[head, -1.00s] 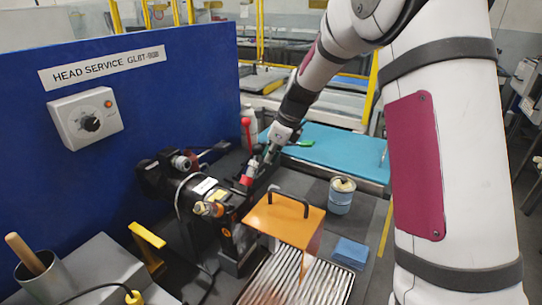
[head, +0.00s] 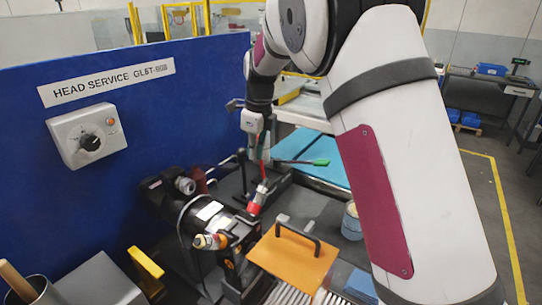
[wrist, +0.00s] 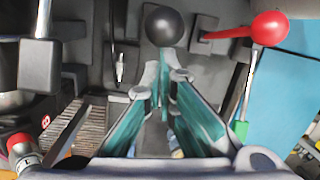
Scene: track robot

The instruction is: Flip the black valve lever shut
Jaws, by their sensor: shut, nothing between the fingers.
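The black valve lever shows its round black knob (wrist: 163,25) at the top centre of the wrist view, just beyond my fingertips. In the head view a small dark knob on a stem (head: 242,155) stands left of my gripper. My gripper (wrist: 164,60) is shut and empty, its teal fingers together and pointing at the black knob. A small gap seems to lie between them, but contact is hard to judge. In the head view my gripper (head: 254,152) hangs above the bench behind the black machine, partly covering the levers.
A red-knobbed lever (wrist: 268,28) stands close on the right. A green-handled tool (head: 320,162) lies near the blue mat (head: 325,176). The black machine (head: 205,215) with a red-tipped fitting (head: 257,197), an orange plate (head: 290,255) and a can (head: 351,222) stand nearer. A blue panel (head: 120,180) rises left.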

